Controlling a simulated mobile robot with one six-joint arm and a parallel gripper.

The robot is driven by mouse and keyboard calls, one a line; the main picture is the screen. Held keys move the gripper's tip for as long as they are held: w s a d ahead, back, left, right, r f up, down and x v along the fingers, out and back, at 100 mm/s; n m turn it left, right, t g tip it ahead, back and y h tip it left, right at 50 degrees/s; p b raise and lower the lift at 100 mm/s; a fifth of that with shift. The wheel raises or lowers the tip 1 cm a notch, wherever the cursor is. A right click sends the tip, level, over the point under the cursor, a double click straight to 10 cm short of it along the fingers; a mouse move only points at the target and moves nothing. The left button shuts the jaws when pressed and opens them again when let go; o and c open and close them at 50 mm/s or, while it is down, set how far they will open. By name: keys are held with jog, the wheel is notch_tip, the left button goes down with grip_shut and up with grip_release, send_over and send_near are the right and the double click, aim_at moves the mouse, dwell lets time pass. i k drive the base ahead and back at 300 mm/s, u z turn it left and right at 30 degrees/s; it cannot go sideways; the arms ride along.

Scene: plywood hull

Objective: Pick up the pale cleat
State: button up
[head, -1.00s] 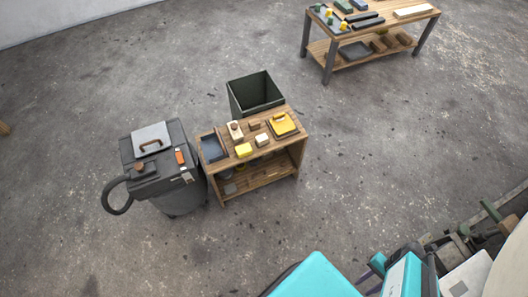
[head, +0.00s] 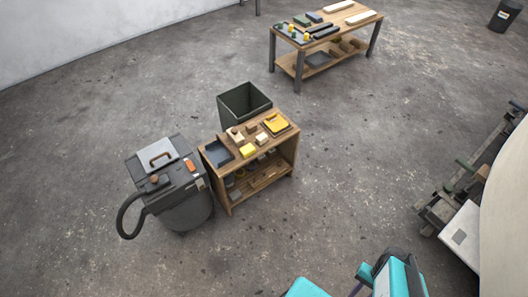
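Two long pale wooden pieces lie on top of the far workbench, one at the back edge (head: 338,6) and one at the right (head: 362,18). A small pale block (head: 262,138) also sits on the near wooden cart. I cannot tell for sure which of these is the pale cleat. Teal parts of my own body show at the bottom edge. My gripper's fingers do not show.
The near cart (head: 286,162) also holds a yellow block (head: 248,151), a dark tray (head: 218,154) and a yellow item (head: 276,123). A dark bin (head: 244,101) and a grey vacuum (head: 178,190) stand beside it. Open concrete floor surrounds them.

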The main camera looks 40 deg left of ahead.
aim_at(262, 139)
jog(key=z, duration=0.25)
jog(key=k, duration=0.7)
jog(key=u, duration=2.65)
jog(key=i, duration=1)
